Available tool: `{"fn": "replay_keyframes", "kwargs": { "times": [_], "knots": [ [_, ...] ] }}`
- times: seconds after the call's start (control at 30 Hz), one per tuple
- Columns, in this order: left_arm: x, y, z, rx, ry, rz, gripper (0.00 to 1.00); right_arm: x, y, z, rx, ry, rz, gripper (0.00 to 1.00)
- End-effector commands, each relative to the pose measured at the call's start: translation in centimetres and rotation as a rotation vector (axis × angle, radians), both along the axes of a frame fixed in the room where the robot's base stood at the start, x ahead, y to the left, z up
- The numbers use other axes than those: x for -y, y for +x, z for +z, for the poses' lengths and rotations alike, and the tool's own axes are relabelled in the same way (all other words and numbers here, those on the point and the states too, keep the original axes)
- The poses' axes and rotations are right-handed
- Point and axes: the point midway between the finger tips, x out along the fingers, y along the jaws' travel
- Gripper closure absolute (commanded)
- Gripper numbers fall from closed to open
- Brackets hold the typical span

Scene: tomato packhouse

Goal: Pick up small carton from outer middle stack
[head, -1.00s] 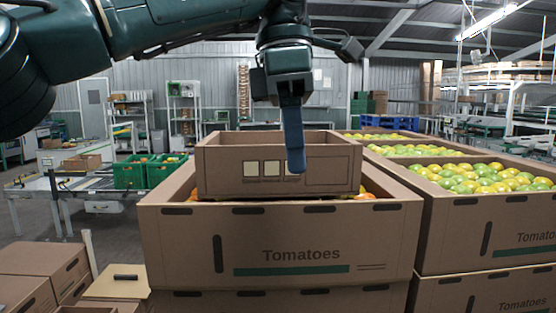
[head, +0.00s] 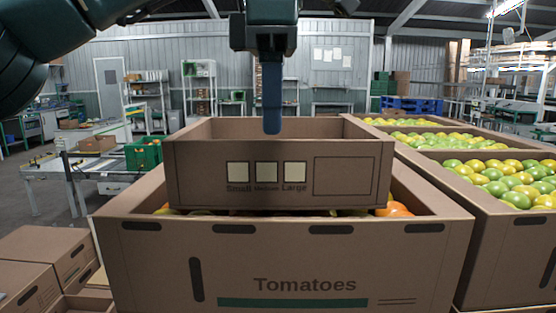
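A small brown carton (head: 345,185) with Small, Medium and Large label squares rests on top of tomatoes in a large carton marked Tomatoes (head: 300,260). It is open at the top, and its inside looks empty as far as I can see. My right gripper is not in view.
Closed brown boxes (head: 45,255) sit low at the left. A table (head: 50,170) and a green crate (head: 143,154) are farther left. Shelves stand at the back.

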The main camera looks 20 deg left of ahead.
Motion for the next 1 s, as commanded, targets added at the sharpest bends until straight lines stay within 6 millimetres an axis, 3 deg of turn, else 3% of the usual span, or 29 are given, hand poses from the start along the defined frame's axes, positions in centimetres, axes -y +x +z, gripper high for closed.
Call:
{"fn": "replay_keyframes", "kwargs": {
  "times": [0.17, 0.43, 0.7, 1.0],
  "knots": [
    [0.0, 0.0, -2.8, -0.001, -0.003, -0.002, 0.69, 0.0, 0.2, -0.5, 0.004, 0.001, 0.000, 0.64],
    [0.1, 0.0, -4.5, 0.004, -0.001, 0.002, 0.69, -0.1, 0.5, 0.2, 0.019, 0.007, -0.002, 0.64],
    [0.5, 0.1, -8.3, 0.004, -0.002, 0.003, 0.69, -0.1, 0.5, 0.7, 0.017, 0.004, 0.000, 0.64],
    [0.5, 0.1, -9.0, 0.004, -0.004, 0.004, 0.69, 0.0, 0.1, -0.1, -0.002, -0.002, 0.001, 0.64]
  ]
}}
